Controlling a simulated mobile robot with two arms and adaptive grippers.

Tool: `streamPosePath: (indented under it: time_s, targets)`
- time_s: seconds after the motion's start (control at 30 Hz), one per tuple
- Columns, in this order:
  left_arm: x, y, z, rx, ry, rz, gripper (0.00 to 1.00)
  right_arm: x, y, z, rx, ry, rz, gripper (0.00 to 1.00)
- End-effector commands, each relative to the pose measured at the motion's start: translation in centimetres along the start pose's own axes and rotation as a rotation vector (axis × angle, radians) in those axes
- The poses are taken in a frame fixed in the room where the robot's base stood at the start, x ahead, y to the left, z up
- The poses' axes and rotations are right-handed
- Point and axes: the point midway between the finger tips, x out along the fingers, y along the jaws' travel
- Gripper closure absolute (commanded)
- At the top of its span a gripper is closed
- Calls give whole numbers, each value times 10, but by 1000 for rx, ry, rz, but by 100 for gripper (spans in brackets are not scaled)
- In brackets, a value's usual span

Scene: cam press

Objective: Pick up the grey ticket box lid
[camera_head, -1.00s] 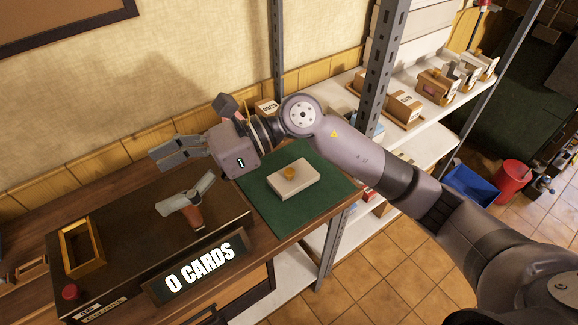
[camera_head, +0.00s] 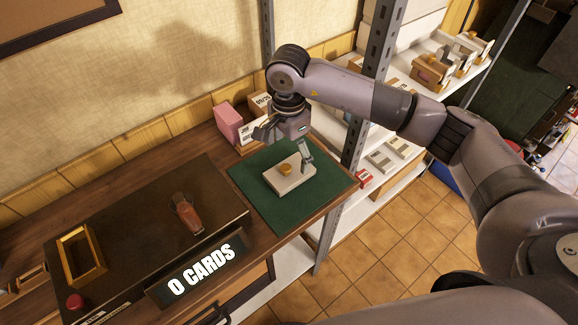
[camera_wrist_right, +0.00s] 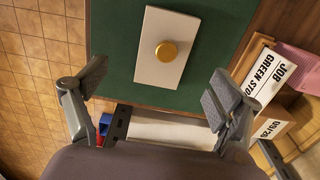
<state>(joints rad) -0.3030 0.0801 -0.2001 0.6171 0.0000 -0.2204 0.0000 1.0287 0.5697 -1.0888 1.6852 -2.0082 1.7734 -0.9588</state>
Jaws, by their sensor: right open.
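The grey ticket box lid (camera_head: 279,181) is a pale flat slab with a round brass knob (camera_head: 286,169) on top. It lies on the green mat (camera_head: 247,181) on the counter. My right gripper (camera_head: 285,150) points down above the lid's far side, open and empty. In the right wrist view the lid (camera_wrist_right: 151,61) lies ahead of the spread fingers (camera_wrist_right: 158,88), with its knob (camera_wrist_right: 166,51) facing the camera. The fingers appear apart from the lid. My left gripper is not in view.
A pink box (camera_head: 229,122) and labelled card boxes (camera_head: 248,131) stand behind the mat, close to the gripper. The dark press top (camera_head: 140,205) with an "0 CARDS" sign (camera_head: 201,269) is left. A shelf post (camera_head: 372,75) rises at right.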

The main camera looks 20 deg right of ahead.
Motion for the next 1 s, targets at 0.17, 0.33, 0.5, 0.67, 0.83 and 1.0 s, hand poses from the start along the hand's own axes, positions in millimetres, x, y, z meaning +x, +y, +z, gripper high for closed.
streamPosePath:
  time_s: [0.17,0.33,0.5,0.67,0.83,1.0]
  targets:
    - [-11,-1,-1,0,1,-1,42,25,0,1,0,-2,1,13]
    - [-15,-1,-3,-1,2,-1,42,35,-1,1,1,-3,0,13]
    - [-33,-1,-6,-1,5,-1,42,55,-5,1,2,-4,4,13]
    - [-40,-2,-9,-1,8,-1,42,78,-7,0,1,-2,1,13]
    - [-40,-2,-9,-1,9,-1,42,86,-8,0,-1,-2,-1,13]
    - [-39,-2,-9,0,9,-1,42,86,-8,0,0,-2,-2,15]
